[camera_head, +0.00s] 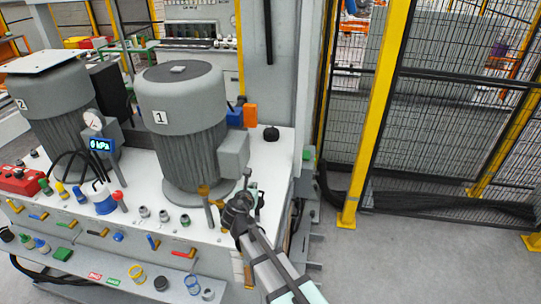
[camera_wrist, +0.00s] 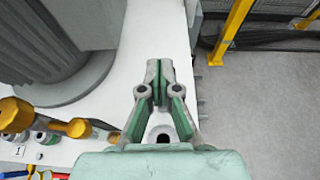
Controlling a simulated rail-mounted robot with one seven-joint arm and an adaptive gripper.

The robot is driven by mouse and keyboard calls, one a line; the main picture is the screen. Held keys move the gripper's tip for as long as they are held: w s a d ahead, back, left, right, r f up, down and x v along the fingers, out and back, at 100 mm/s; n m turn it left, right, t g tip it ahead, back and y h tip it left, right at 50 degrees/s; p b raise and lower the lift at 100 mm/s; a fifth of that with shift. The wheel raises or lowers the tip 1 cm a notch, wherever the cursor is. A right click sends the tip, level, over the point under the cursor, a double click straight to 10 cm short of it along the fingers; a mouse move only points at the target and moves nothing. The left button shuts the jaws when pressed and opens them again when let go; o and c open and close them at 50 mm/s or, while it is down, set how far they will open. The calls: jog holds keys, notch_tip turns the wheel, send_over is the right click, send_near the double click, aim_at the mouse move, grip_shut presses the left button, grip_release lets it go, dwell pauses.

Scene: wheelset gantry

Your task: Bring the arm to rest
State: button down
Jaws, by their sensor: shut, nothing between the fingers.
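My gripper (camera_head: 250,190) is above the right end of the white machine top, to the right of the grey motor marked 1 (camera_head: 180,125). My arm reaches up to it from the bottom of the head view. In the wrist view my gripper (camera_wrist: 160,68) has its green and grey fingertips together, with nothing between them. The white top (camera_wrist: 150,35) shows beneath and beyond the fingers. The gap between fingertips and surface cannot be judged exactly.
A brass valve (camera_head: 207,194) stands just left of my gripper; brass knobs (camera_wrist: 78,128) show in the wrist view. A black knob (camera_head: 271,133) sits on the top's far right corner. A yellow fence post (camera_head: 378,110) stands right, with clear grey floor (camera_head: 410,260) before it.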

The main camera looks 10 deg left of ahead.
jog(key=s+d+f+m+g+h+b, duration=0.1)
jog(key=s+d+f+m+g+h, duration=0.1)
jog(key=s+d+f+m+g, duration=0.7)
jog(key=s+d+f+m+g+h+b, duration=0.15)
jog(key=s+d+f+m, duration=0.45)
jog(key=d+f+m, duration=1)
jog(key=s+d+f+m+g+y+b, duration=0.1)
jog(key=s+d+f+m+g+b, duration=0.1)
jog(key=s+f, duration=0.6)
jog(key=s+d+f+m+g+b, duration=0.2)
jog(key=s+d+f+m+g, duration=0.2)
jog(key=s+d+f, duration=0.4)
jog(key=s+d+f+m+g+y+b, duration=0.1)
jog(key=s+d+f+m, duration=0.4)
jog(key=s, duration=1.1)
notch_tip(320, 180, down, 3)
jog(key=d+g+b, duration=0.1)
jog(key=g, duration=0.1)
jog(key=shift+s+m+g+y, duration=0.15)
jog(key=shift+m+g+y, duration=0.15)
jog(key=shift+g+y, duration=0.05)
